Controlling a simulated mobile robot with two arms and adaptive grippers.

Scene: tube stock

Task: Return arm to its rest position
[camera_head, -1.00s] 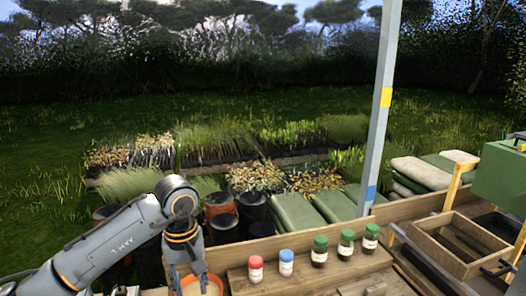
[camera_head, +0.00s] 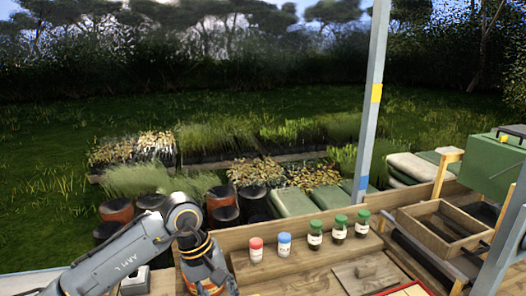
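My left arm comes in from the lower left, its elbow bent above the bench. My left gripper (camera_head: 213,286) points down at the bottom edge of the head view, and its fingertips are mostly cut off or hidden. A little orange, perhaps the rim of a pot (camera_head: 207,289), shows behind it. I cannot tell whether the gripper touches it or is open. My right gripper is not in view.
A red-capped bottle (camera_head: 256,250), a blue-capped bottle (camera_head: 284,245) and green-capped jars (camera_head: 315,235) stand in a row on a wooden board (camera_head: 300,262). A wooden tray (camera_head: 455,253) and green box (camera_head: 493,165) are at right. A grey post (camera_head: 372,130) rises behind.

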